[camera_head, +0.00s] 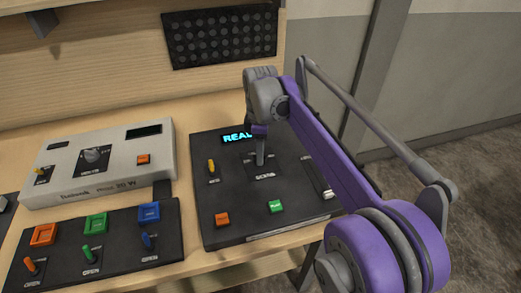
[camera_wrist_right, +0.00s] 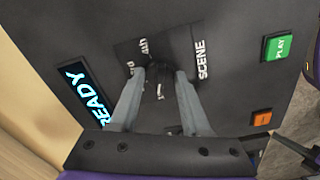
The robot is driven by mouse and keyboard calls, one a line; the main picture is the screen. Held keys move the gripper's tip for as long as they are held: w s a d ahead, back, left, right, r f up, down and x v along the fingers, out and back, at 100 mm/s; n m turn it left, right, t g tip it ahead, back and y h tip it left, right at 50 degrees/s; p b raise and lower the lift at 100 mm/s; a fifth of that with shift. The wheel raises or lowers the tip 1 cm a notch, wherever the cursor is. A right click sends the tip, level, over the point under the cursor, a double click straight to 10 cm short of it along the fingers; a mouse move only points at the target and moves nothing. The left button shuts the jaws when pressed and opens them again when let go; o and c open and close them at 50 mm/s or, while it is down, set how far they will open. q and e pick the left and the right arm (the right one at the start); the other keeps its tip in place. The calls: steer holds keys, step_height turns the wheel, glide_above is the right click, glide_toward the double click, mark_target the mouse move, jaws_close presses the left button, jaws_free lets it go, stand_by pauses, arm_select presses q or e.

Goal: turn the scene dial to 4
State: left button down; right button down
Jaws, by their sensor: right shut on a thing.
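The dark scene panel (camera_head: 225,190) lies on the table, with a lit display (camera_head: 236,138) partly covered by my right arm. My right gripper (camera_head: 260,161) points down at the dial place above the SCENE label. In the right wrist view my right gripper (camera_wrist_right: 164,76) has its two grey fingers around the small dark scene dial (camera_wrist_right: 160,90), shut on it. The dial's pointer and most of its number marks are hidden or too small to read. The display (camera_wrist_right: 88,92) reads READY in that view. My left gripper is not in view.
On the same panel are an orange button (camera_head: 222,219), a green PLAY button (camera_head: 275,207), a yellow switch (camera_head: 211,167) and a slider (camera_head: 327,193). A white box (camera_head: 60,187) with a knob and a dark panel (camera_head: 115,265) with coloured buttons stand to the left.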

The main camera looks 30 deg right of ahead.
steer(key=m+p, duration=0.1)
steer(key=m, duration=0.2)
steer(key=shift+r, duration=0.1)
steer(key=m+p, duration=0.1)
steer(key=m, duration=0.2)
steer(key=shift+m, duration=0.4)
steer(key=m+p, duration=0.1)
steer(key=m, duration=0.2)
steer(key=shift+a+m, duration=0.1)
steer(key=shift+m, duration=0.3)
steer(key=m, duration=0.3)
steer(key=shift+m+p, duration=0.3)
steer(key=shift+p, duration=0.05)
steer(key=m, duration=0.3)
steer(key=shift+m, duration=0.3)
steer(key=m, duration=0.3)
steer(key=shift+m+p, duration=0.3)
steer(key=shift+p, duration=0.1)
steer(key=m, duration=0.3)
steer(key=shift+a+m, duration=0.1)
steer(key=shift+m, duration=2.1)
